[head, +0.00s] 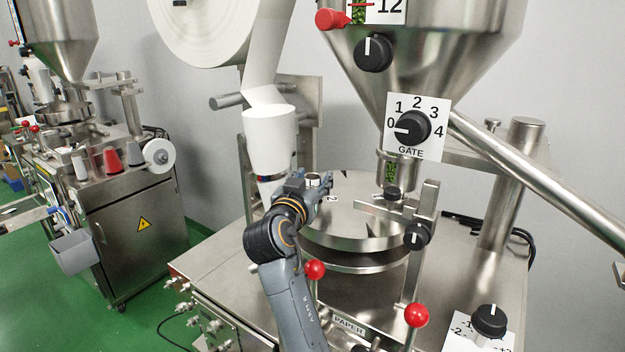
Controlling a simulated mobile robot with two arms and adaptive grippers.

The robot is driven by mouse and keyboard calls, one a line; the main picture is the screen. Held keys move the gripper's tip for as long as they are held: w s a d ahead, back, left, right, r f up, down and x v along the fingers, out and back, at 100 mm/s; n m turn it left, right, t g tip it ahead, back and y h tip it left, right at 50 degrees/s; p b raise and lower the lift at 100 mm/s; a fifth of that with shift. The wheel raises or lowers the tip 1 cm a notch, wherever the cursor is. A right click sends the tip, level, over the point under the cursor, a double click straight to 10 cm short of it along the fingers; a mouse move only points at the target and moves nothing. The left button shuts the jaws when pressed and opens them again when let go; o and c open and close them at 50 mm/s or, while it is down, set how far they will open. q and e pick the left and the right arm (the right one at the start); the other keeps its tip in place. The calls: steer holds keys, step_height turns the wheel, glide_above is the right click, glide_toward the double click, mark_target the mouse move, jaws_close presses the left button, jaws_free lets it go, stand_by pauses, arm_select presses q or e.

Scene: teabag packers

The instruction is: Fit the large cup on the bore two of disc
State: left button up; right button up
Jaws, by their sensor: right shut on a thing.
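My right gripper (322,184) reaches in from the bottom over the left part of the steel disc (352,218). It is shut on a small steel cup (313,178), whose round rim shows at the fingers. The cup is just beside and above the printed 2 on the disc. My gripper hides the disc surface below, so I cannot see the bore or tell whether the cup touches it. My left gripper is not in view.
A steel hopper (440,60) with a GATE dial (412,128) rises behind the disc. A white paper roll (208,30) and paper tube (269,140) stand at left. Red-knobbed levers (416,315) stand in front. A second machine (130,200) is far left.

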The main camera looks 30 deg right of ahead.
mark_target(313, 175)
steer(key=shift+f+b, duration=1.05)
steer(key=shift+f, duration=0.2)
steer(key=o, duration=1.3)
steer(key=shift+c, duration=0.2)
step_height(313, 175, up, 10)
steer(key=shift+r, duration=0.1)
